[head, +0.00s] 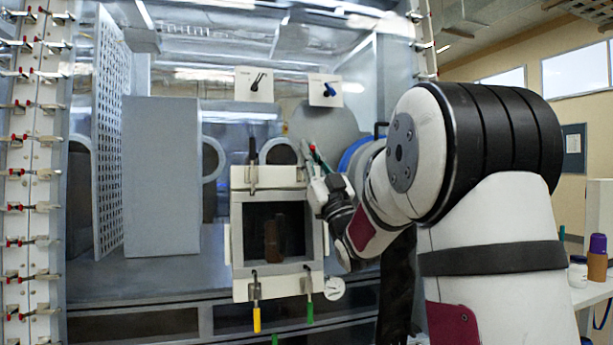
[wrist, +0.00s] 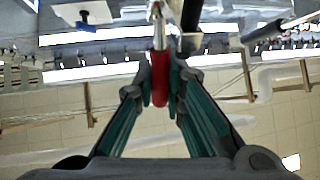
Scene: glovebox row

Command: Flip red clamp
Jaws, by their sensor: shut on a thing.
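The red clamp shows as a red handle (wrist: 160,82) in the wrist view, between the fingertips of my gripper (wrist: 161,98). The fingers are shut on the handle, one on each side. In the head view my gripper (head: 318,172) is at the upper right corner of the white framed port (head: 240,244). A small bit of the red clamp (head: 313,149) shows there at the fingertips. The clamp's base is largely hidden by the gripper.
A black-handled clamp (head: 253,151) stands upright at the port's upper left. Yellow (head: 257,318) and green (head: 310,311) handles hang below it. Plates with black (head: 257,81) and blue (head: 331,89) handles are above. A grey panel (head: 160,175) stands left.

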